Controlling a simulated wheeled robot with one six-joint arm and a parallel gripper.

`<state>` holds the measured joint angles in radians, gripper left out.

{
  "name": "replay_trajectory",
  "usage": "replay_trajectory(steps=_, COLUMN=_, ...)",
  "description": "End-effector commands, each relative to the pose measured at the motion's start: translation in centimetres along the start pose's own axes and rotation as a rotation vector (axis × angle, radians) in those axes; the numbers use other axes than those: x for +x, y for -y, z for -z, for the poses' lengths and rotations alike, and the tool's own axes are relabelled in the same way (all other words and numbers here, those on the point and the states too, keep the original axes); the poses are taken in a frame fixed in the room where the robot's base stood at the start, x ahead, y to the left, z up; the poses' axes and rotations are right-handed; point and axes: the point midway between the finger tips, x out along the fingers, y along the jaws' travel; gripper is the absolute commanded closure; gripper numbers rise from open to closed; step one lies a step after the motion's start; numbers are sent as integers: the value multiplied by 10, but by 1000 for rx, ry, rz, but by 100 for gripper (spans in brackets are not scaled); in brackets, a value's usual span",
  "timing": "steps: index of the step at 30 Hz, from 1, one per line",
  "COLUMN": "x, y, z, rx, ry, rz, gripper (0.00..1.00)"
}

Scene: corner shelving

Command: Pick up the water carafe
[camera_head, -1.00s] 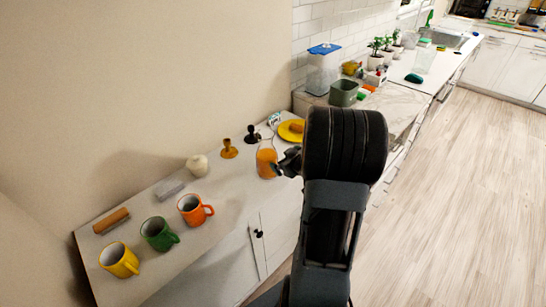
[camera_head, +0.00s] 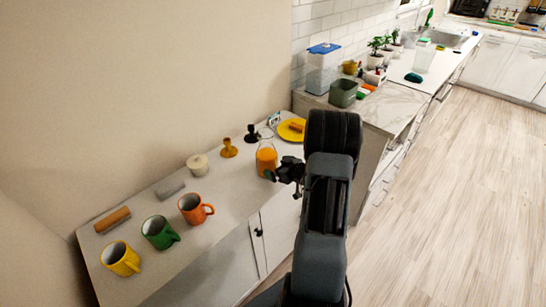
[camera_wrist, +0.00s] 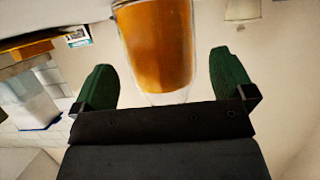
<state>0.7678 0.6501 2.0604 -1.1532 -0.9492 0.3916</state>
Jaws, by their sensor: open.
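The carafe (camera_head: 266,161) is a clear glass vessel with orange contents, upright near the right end of the white cabinet top. My gripper (camera_head: 275,174) is open at its near right side. In the wrist view the carafe (camera_wrist: 158,45) lies ahead between the two green fingers of my gripper (camera_wrist: 161,62). A gap shows on each side, and its lower end tapers near the palm in the picture. Its other end is cut off by the frame edge. I cannot tell how far between the fingers it stands.
A yellow plate (camera_head: 292,130), a black holder (camera_head: 251,135) and a yellow holder (camera_head: 229,148) stand behind the carafe. An orange mug (camera_head: 194,208), a green mug (camera_head: 158,232) and a yellow mug (camera_head: 120,259) stand left. A marble counter (camera_head: 395,105) adjoins on the right.

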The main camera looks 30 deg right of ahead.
Motion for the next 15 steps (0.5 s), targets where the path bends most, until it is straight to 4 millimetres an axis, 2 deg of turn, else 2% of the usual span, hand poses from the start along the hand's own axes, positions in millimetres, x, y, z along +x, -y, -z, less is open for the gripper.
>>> replay_trajectory(steps=9, x=39, y=-4, z=0, rx=-1, ry=1, rz=3, gripper=0)
replay_trajectory(steps=15, x=51, y=-5, z=0, rx=-1, ry=1, rz=0, gripper=0)
